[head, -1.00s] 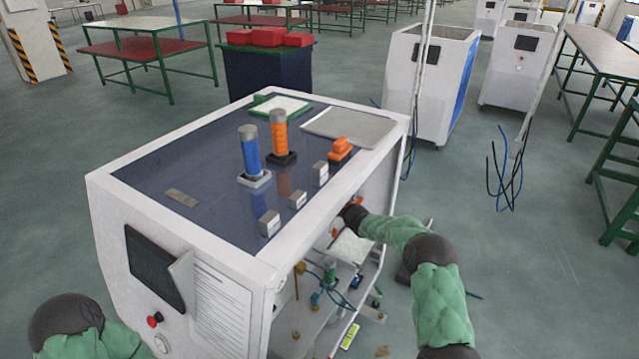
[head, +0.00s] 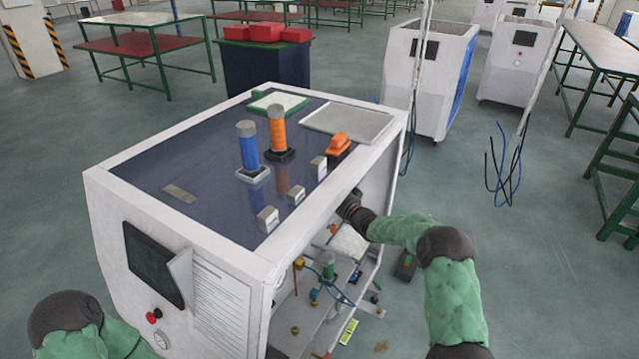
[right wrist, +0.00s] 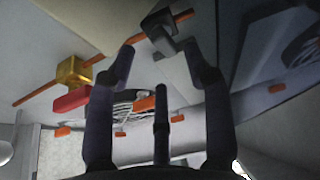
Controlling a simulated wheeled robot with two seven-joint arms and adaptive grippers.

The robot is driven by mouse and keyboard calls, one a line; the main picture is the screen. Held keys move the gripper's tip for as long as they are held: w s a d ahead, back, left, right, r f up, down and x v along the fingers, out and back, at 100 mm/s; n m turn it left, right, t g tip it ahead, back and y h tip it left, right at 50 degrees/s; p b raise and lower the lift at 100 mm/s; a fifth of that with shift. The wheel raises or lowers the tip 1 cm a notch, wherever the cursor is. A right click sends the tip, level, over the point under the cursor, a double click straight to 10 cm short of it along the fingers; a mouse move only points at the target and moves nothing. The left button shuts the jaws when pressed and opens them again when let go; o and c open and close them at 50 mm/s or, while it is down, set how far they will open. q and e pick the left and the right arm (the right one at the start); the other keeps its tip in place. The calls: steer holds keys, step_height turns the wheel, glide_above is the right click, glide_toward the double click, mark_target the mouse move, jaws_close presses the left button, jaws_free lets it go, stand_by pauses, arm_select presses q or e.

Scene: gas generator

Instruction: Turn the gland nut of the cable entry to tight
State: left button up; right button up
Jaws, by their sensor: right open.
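The generator cabinet (head: 240,185) stands open on its right side. My right arm reaches into that side, and its dark wrist (head: 354,208) shows at the opening; the fingers are hidden in the head view. In the right wrist view my right gripper (right wrist: 160,55) is open, its dark fingers spread apart. A dark grey fitting (right wrist: 158,27) lies just beyond the fingertips, near the right finger; it may be the cable entry's gland nut, but I cannot be sure. Whether a finger touches it is unclear. My left arm shows at lower left; its gripper is out of view.
An orange rod (right wrist: 40,88) with a brass-coloured block (right wrist: 72,71) runs left of the fingers. A red block (right wrist: 70,102) sits below it. The cabinet's lower bay holds small fittings and a blue cable (head: 338,294). Floor right of the cabinet is largely clear.

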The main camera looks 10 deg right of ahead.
steer(key=v, duration=0.8)
